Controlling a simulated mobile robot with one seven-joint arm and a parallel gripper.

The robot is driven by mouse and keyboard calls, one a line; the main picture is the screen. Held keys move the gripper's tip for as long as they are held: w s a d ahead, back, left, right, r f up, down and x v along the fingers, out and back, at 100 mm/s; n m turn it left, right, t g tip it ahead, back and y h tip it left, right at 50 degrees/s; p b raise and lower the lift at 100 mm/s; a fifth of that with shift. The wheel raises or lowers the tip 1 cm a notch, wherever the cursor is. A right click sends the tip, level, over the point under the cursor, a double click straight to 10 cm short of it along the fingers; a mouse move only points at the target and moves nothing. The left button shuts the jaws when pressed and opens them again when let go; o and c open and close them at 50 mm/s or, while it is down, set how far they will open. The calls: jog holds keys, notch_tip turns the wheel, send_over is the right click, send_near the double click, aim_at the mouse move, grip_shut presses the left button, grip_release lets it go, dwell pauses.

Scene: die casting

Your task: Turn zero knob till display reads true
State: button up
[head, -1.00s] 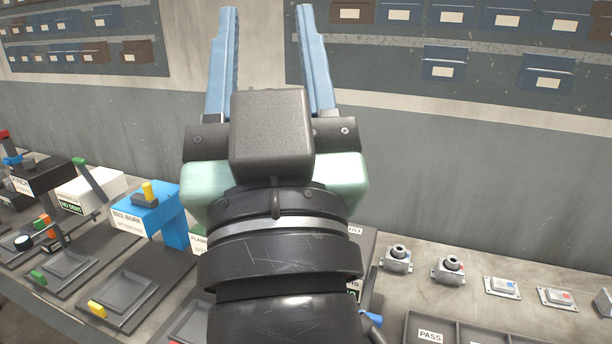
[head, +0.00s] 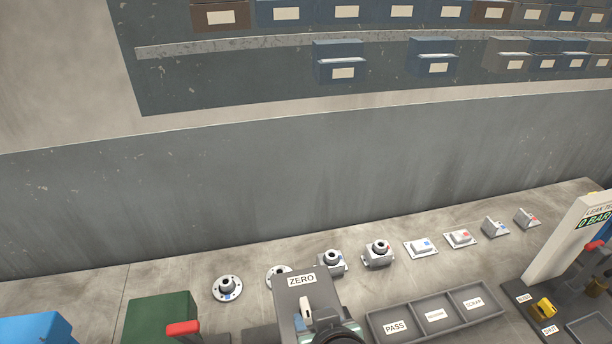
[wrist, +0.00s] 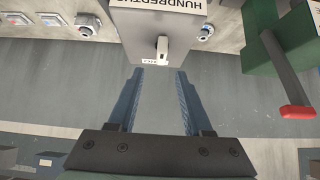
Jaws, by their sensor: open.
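A grey box with a ZERO label (head: 301,280) stands at the bottom middle of the head view, with a pale knob (head: 305,308) on it. In the wrist view the grey box (wrist: 190,38) shows upside down with a HUNDREDTHS label, and the pale knob (wrist: 162,50) stands on its face. My gripper (wrist: 160,70) is open and empty. Its blue fingers point toward the box, and the knob appears just beyond and between the fingertips. I cannot tell the remaining gap. No display reading is legible. In the head view only my dark arm shows beside the box.
A green block with a red handle (head: 183,328) is left of the box. Several small metal parts (head: 378,252) line the bench behind it. A labelled sorting tray (head: 395,327) is to the right, and a leak tester (head: 570,235) stands further right.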

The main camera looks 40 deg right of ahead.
aim_at(306, 306)
jog(key=p+x, duration=0.1)
jog(key=x, duration=0.7)
jog(key=shift+w+f, duration=0.1)
jog(key=shift+w, duration=0.15)
grip_shut()
